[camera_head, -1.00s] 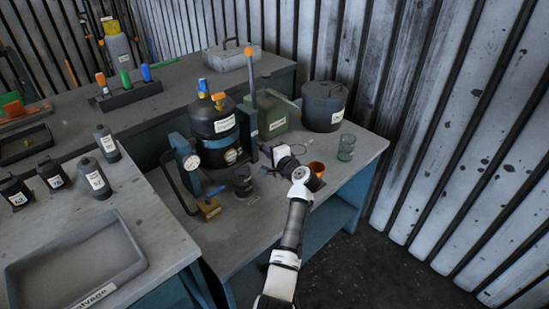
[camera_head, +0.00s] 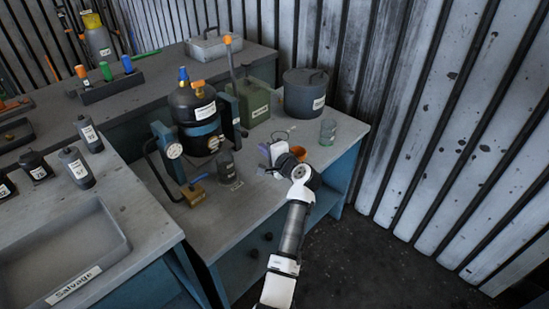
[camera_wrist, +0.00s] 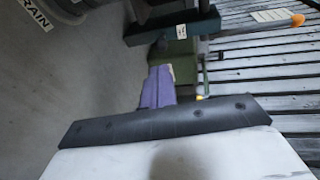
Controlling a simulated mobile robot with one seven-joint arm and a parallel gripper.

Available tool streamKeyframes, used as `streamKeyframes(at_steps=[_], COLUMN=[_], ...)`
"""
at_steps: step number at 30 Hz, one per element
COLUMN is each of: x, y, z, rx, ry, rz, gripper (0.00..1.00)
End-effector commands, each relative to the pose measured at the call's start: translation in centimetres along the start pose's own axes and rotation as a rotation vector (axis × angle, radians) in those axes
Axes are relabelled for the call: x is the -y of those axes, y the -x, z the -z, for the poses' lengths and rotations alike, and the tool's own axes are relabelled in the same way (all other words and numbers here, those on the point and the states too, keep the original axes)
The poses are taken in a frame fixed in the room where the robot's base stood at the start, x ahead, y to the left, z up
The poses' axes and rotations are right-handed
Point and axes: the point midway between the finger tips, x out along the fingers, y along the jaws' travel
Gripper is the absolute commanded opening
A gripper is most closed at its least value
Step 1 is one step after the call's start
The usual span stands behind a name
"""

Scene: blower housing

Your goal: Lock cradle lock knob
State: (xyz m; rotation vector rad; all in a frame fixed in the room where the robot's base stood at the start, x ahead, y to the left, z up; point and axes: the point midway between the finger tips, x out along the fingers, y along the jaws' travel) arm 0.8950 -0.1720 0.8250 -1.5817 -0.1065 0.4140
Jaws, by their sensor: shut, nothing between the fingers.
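A black vessel (camera_head: 195,108) stands in a blue-teal cradle (camera_head: 229,118) on the middle bench. A cradle post with a small label (camera_wrist: 172,27) crosses the top of the wrist view. I cannot tell for certain which part is the lock knob. A rod with an orange end (camera_wrist: 297,20) shows at the top right of the wrist view. My gripper (camera_head: 268,150) is right of the vessel, above the bench, apart from the cradle in the head view. Its purple fingers (camera_wrist: 158,86) are shut and empty.
An orange cup (camera_head: 298,153) is close behind my wrist, and a clear beaker (camera_head: 328,132) stands to its right. A grey pot (camera_head: 305,92) and green can (camera_head: 254,102) stand behind. A dark bottle (camera_head: 226,165) and brass block (camera_head: 193,193) are at the front.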

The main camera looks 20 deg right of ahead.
Motion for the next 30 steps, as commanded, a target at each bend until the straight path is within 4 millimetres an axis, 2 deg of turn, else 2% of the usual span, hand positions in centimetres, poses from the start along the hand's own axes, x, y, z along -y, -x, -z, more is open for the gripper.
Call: streamKeyframes(at_steps=[1, 6, 11, 26, 28, 30], x=[-0.2, -0.1, 0.0, 0.1, 0.8, 2.5], y=[1.1, 3.6, 4.6, 4.6, 4.0, 2.9], z=[0.2, 0.1, 0.1, 0.0, -0.7, -2.4], rx=[-0.005, -0.004, -0.002, -0.001, -0.001, -0.001], ry=[0.001, 0.0, -0.001, 0.003, 0.03, 0.093], rz=[0.002, 0.001, 0.001, 0.002, 0.008, 0.025], gripper=[0.0, 0.0, 0.0, 0.0, 0.0, 0.0])
